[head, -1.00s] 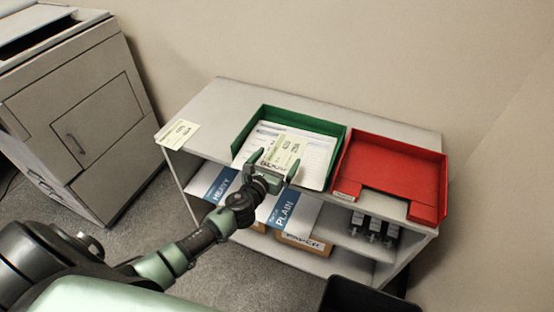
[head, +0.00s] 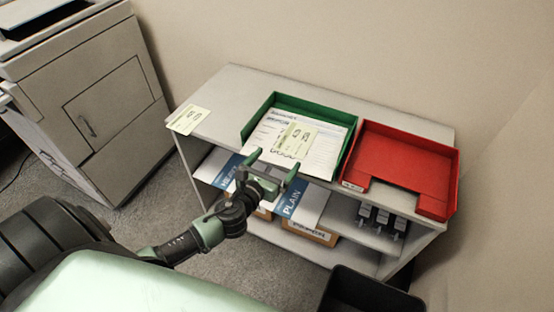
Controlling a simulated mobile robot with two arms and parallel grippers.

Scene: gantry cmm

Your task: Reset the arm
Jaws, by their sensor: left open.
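My left gripper (head: 272,168) is open, its two greenish fingers spread and pointing toward the shelf unit. It hovers in front of the green tray (head: 341,153), with nothing between its fingers. My left arm reaches in from the lower left. The green tray stands on top of the grey shelf unit (head: 232,88) and holds white printed sheets (head: 318,160) with a pale yellow note (head: 296,137) on them. My right gripper does not show.
A red tray (head: 400,158) stands right of the green one. Another yellow note (head: 188,120) lies at the left end of the top. Paper packs (head: 302,207) and small dark items (head: 375,218) fill the shelf below. A copier (head: 95,100) stands left; a dark bin (head: 368,294) is at the bottom.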

